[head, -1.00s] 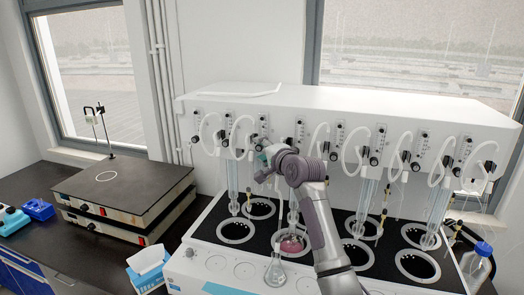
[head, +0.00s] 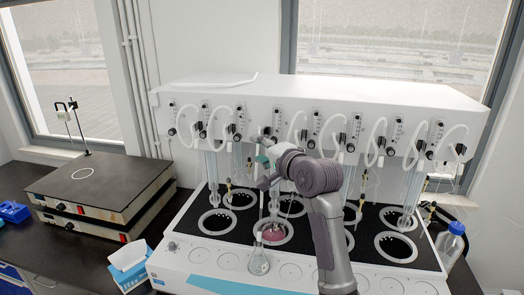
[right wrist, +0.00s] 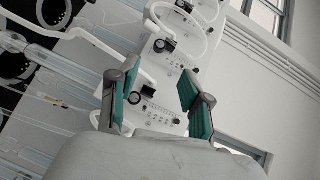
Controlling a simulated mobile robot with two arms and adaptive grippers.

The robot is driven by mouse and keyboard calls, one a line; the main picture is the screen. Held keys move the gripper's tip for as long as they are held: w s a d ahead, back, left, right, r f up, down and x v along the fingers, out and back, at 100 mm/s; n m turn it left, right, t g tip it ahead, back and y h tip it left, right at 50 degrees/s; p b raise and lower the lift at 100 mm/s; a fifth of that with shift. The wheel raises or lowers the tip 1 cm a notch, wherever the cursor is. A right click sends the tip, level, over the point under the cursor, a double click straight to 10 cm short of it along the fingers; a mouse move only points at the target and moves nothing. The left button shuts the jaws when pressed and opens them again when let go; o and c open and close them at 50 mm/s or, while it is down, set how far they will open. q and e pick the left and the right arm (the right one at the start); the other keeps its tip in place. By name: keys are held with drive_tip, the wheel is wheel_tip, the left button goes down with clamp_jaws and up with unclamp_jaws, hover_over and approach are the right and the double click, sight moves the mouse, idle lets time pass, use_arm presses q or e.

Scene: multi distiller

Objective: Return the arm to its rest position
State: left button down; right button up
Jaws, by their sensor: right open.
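My right arm reaches up from the bottom of the head view, over the front of the white distiller (head: 330,92). My right gripper (head: 262,170) is at the distiller's front, beside the knobs and tubes. In the right wrist view the green-padded fingers of the right gripper (right wrist: 160,98) are apart with nothing between them. Behind them are a flowmeter panel (right wrist: 150,112) and white tubing. Below the gripper in the head view, a flask with pink contents (head: 273,232) sits in a front well. My left gripper is not in view.
A clear conical flask (head: 259,262) stands at the distiller's front. Glass tubes (head: 212,178) hang above the black wells. A blue-capped bottle (head: 450,243) stands at the right. A tissue box (head: 128,268) and a stacked hotplate unit (head: 95,195) are at the left.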

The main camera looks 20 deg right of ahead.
drive_tip(key=shift+s, duration=0.3)
